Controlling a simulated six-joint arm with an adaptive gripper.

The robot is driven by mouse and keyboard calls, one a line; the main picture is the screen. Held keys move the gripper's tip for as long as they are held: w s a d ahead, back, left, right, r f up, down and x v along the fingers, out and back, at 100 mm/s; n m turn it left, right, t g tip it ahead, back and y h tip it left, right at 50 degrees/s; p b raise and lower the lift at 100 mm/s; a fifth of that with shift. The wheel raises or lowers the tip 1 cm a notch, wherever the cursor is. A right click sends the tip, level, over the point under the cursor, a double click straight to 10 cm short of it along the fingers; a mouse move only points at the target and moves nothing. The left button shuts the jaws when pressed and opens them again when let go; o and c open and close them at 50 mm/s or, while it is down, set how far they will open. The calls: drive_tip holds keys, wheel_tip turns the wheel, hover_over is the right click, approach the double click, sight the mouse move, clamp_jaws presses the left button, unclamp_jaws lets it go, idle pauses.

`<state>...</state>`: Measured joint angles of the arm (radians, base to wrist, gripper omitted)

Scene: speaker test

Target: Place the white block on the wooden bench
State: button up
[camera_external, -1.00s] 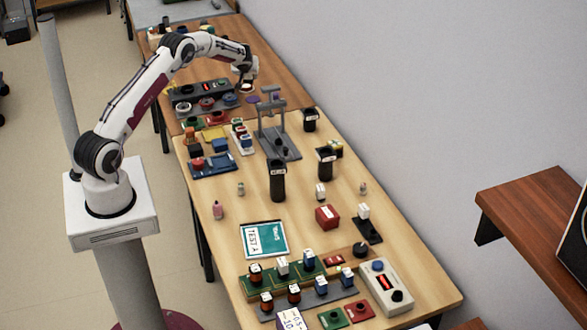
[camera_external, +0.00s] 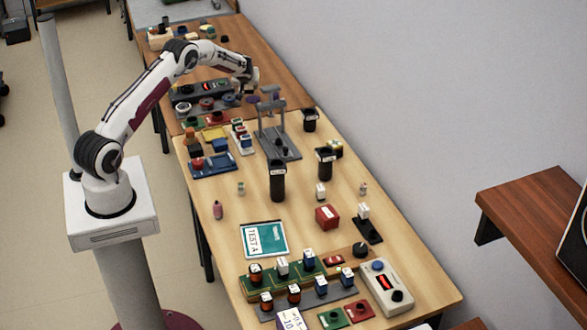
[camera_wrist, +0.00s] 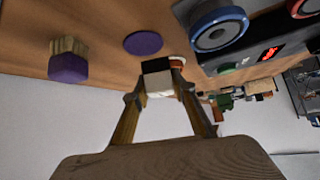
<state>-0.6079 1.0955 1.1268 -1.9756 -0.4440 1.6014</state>
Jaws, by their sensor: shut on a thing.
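The white block (camera_wrist: 158,84) is between my fingertips in the wrist view, with a black face toward the bench. My gripper (camera_wrist: 160,88) is shut on it. The brown wooden bench (camera_wrist: 105,18) lies beyond the block in the wrist view. It is also the darker table at the back in the external view (camera_external: 207,58). My gripper is over its right part there (camera_external: 244,88), near the grey frame. The block is too small to make out in the external view. I cannot tell whether it touches the bench.
A purple disc (camera_wrist: 143,43) and a purple hexagonal piece (camera_wrist: 68,68) lie near the block. A dark panel with round parts (camera_external: 203,90) is close to the left of my gripper. A grey frame (camera_external: 271,112) stands just in front. A white wall runs along the right.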

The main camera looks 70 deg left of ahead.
drive_tip(key=shift+f, duration=1.05)
drive_tip(key=shift+f, duration=0.4)
drive_tip(key=o, duration=1.3)
drive_tip(key=shift+d, duration=0.1)
drive_tip(key=shift+v, duration=5.95)
